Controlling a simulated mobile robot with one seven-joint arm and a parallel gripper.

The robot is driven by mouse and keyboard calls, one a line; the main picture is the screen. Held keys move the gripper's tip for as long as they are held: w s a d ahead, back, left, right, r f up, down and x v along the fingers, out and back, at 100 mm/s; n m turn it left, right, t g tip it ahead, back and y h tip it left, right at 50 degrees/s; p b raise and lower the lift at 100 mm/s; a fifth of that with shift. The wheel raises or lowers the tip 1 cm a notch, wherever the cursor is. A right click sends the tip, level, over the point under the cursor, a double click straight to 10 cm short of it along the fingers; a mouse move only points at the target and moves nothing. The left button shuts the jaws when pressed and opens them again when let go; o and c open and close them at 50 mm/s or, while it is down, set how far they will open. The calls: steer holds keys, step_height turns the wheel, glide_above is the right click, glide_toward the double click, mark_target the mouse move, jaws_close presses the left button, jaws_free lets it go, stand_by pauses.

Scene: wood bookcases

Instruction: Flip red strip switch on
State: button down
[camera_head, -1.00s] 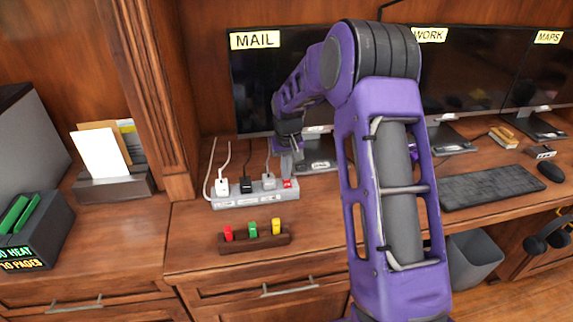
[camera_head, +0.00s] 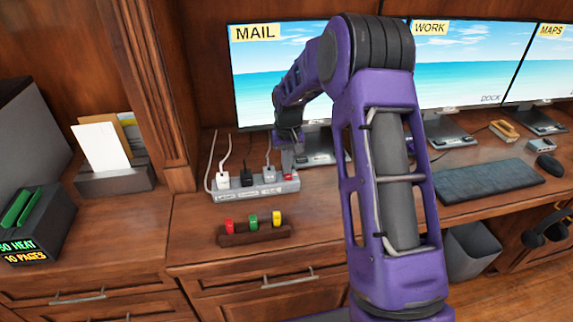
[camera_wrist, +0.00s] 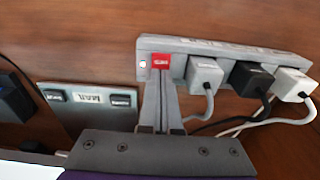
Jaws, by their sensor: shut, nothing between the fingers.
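The grey power strip (camera_head: 256,188) lies on the desk below the MAIL monitor, with several plugs in it. Its red switch (camera_head: 289,176) is at the right end; in the wrist view the red switch (camera_wrist: 160,62) is at the strip's left end, beside a small lit spot (camera_wrist: 144,64). My gripper (camera_head: 287,168) is shut and empty, its tips at the red switch. In the wrist view my gripper (camera_wrist: 160,78) points at the switch's lower edge, touching or very close. The monitors marked MAIL (camera_head: 285,75), WORK (camera_head: 462,70) and MAPS (camera_head: 545,65) are lit with a beach picture.
A wooden holder (camera_head: 255,237) with red, green and yellow pieces stands in front of the strip. A keyboard (camera_head: 490,180) and mouse (camera_head: 549,165) lie at right. A letter holder (camera_head: 115,180) and a dark box (camera_head: 40,225) stand at left. Cords rise behind the plugs.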

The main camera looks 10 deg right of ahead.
mark_target(289, 177)
steer(key=shift+s+r, duration=0.1)
steer(key=shift+s, duration=0.45)
step_height(289, 177, up, 14)
steer(key=s+p, duration=0.2)
steer(key=p, duration=0.1)
steer(key=shift+p, duration=0.3)
steer(key=shift+w, duration=0.1)
steer(key=shift+w+t+b, duration=0.3)
steer(key=shift+w+b, duration=0.25)
steer(key=shift+b, duration=0.7)
